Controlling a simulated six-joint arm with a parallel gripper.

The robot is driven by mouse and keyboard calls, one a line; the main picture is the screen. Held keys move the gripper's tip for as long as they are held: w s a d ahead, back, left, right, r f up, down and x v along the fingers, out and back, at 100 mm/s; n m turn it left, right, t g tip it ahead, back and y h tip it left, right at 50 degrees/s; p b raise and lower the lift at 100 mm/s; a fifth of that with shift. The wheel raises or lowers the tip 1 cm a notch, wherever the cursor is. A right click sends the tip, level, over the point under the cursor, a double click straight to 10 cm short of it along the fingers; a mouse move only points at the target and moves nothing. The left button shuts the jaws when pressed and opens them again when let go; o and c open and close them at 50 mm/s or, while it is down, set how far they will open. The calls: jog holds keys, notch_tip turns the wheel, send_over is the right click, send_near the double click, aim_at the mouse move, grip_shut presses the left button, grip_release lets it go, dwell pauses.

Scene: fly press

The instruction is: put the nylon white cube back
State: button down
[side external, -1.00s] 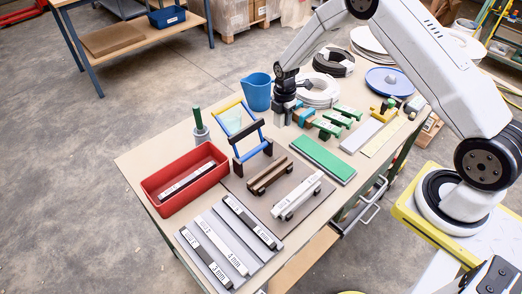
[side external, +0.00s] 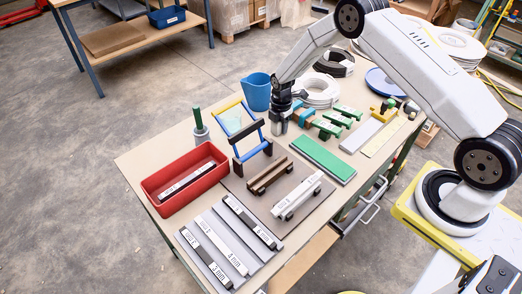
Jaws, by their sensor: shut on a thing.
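My gripper (side external: 279,127) points down low over the back part of the worktable (side external: 140,160), just right of and in front of the blue jug (side external: 257,92). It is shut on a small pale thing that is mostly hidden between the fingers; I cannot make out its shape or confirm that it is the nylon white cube. I cannot tell whether it touches the tabletop. No other loose white cube is clear to see.
Several green, blue and orange pieces (side external: 328,126) stand close right of my gripper. A blue frame with black bars (side external: 250,140) is at its front left. A green-topped block (side external: 323,158), a red bin (side external: 150,184) and labelled bars (side external: 222,243) lie nearer the front.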

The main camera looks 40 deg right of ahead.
jog(key=shift+f, duration=0.15)
jog(key=shift+c, duration=1)
grip_release()
notch_tip(320, 180, up, 12)
jog(key=shift+r, duration=0.2)
dwell(0.4)
